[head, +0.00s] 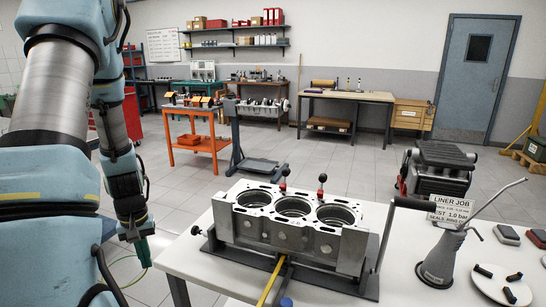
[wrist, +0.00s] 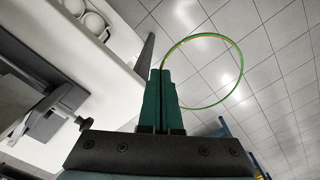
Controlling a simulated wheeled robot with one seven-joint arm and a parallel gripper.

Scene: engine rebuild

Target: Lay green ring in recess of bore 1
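My gripper (wrist: 161,78) has its two green fingers together on the edge of a thin green ring (wrist: 242,66), which stretches out to the right over the floor in the wrist view. In the head view my gripper (head: 138,241) hangs left of the bench, and part of the ring (head: 148,271) shows below it. The engine block (head: 246,233) stands on the bench with three open round bores in its top face. No bore number is readable, and the recesses are too small to make out. The block's bores also show at the wrist view's top left.
The white bench (head: 205,262) also carries a grey funnel-shaped stand (head: 437,268), a liner job sign (head: 452,211) and a white dish (head: 490,285). Open floor lies left of the bench.

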